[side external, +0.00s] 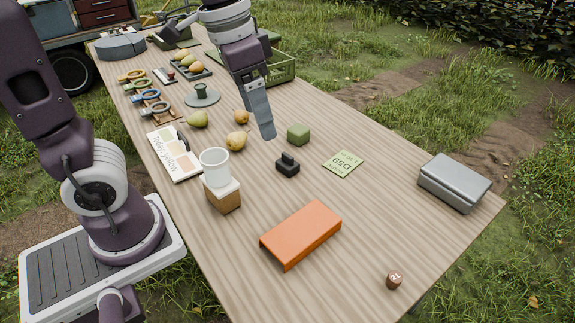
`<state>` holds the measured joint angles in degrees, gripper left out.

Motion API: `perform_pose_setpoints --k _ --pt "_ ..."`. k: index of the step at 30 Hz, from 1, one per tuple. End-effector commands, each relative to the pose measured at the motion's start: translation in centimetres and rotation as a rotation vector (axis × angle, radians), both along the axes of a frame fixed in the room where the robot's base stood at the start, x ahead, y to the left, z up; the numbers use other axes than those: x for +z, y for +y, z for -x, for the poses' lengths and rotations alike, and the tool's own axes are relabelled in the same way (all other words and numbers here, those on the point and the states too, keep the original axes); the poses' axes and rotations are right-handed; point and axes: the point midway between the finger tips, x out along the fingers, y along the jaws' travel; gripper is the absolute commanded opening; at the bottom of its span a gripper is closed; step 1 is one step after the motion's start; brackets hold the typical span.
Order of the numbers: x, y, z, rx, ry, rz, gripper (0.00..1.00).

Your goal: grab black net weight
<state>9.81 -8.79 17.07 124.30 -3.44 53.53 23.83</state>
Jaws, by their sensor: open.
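A small black block with a raised grip on top, which looks like the black net weight (288,166), stands on the wooden table near its middle. My gripper (267,134) is above the table, up and to the left of the black weight in the side external view, and apart from it. It is open, with nothing visible between its fingers. The fingers are seen nearly edge-on, so the gap between them is hard to see.
A white cup (215,167) stands on a small box, lower left. An orange cover (301,234) lies in front. A metal box (454,183) sits far right.

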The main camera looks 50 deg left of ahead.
Motion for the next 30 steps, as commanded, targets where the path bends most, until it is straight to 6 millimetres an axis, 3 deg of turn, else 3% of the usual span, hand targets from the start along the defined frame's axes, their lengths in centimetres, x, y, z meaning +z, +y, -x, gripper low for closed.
perform_pose_setpoints --k 3,6,12,15,21,25,30 --pt "-4.9 2.0 -5.8 -0.137 0.156 -0.097 0.74" --pt "-9.9 4.2 -9.8 -0.28 0.281 -0.223 0.74" --pt "-19.9 8.9 -15.5 -0.67 0.566 -0.563 0.74" --pt "-23.8 10.4 -17.6 -0.906 0.724 -0.744 0.74" --pt "-28.6 11.0 -20.2 -1.256 0.961 -0.972 0.74" --pt "-29.6 11.4 -20.5 -1.323 1.013 -1.008 0.74" --pt "-30.5 13.6 -20.0 -1.321 1.014 -1.007 0.74"
